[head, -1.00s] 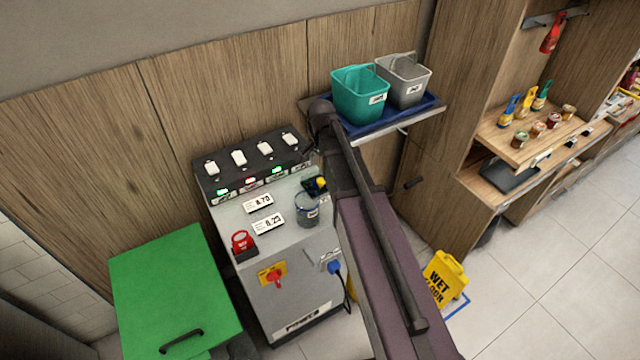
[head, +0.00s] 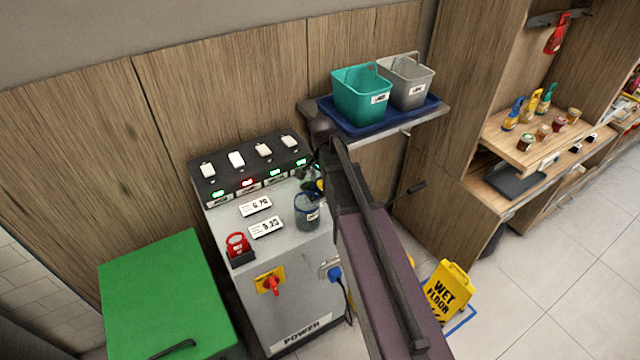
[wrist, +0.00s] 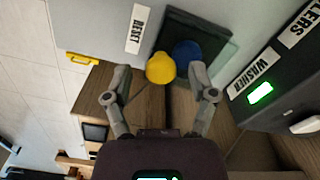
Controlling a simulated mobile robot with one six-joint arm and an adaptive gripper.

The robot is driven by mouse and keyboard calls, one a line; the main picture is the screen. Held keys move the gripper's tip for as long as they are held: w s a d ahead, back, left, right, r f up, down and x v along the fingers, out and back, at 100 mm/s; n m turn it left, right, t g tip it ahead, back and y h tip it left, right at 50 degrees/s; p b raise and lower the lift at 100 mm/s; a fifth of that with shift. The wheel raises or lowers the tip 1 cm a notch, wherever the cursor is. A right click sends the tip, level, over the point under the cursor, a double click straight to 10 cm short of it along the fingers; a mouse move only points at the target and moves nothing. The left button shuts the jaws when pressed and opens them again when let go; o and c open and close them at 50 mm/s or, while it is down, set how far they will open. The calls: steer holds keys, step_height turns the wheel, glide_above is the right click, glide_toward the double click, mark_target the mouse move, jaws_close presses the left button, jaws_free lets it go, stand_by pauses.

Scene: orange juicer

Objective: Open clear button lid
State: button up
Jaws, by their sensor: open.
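In the wrist view, a yellow button (wrist: 160,68) and a blue button (wrist: 187,53) stand on a dark panel. A see-through pane, which looks like the clear lid (wrist: 222,50), shows beside and over this panel. Whether it is raised or lying over the buttons is hard to tell. I see nothing held between the fingers, and contact is unclear. In the head view my arm hides most of the buttons and the gripper.
The grey machine (head: 285,300) carries white switches, a red lock-like item (head: 237,247) and a bluish jar (head: 308,210). A shelf beside my arm holds a teal bucket (head: 360,95) and a grey bucket (head: 406,82). A green bin lid (head: 160,295) is at left. A wet-floor sign (head: 448,288) stands right.

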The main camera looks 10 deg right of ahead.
jaws_close()
stand_by(0.3)
steer(key=shift+w+d, duration=0.1)
steer(key=shift+d, duration=0.1)
